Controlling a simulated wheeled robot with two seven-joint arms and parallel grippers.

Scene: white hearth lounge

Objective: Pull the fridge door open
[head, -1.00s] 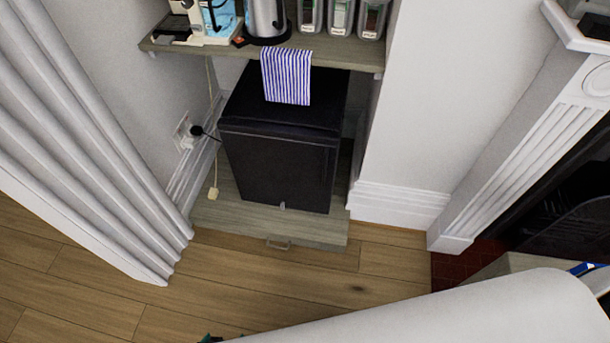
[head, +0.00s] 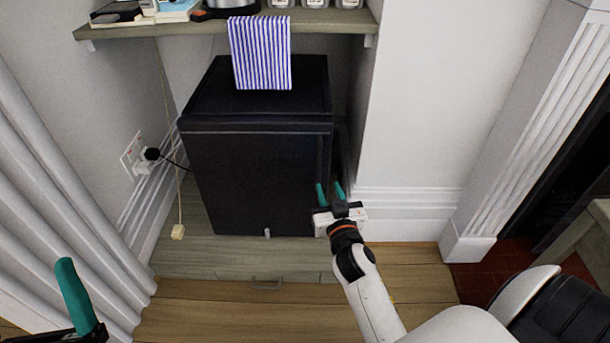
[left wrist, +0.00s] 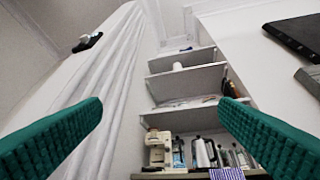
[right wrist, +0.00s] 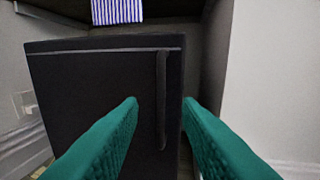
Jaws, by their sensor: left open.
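The black fridge (head: 255,175) stands under the shelf, and its door looks closed. In the right wrist view the fridge door (right wrist: 85,85) has a long dark vertical handle (right wrist: 162,95) near its right edge. My right gripper (head: 330,190) is at the lower right of the fridge front. It is open, and in its wrist view (right wrist: 162,102) the handle shows between the two teal fingertips; I see no contact. My left gripper (left wrist: 160,103) is open and empty, pointing towards the shelves. In the head view only part of it shows at lower left.
A blue-striped cloth (head: 261,52) hangs from the shelf (head: 330,24) above the fridge. A plug and cable (head: 152,154) are on the left wall. The fridge stands on a low wooden platform (head: 200,258) with a small handle. Open wooden floor (head: 220,315) lies in front.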

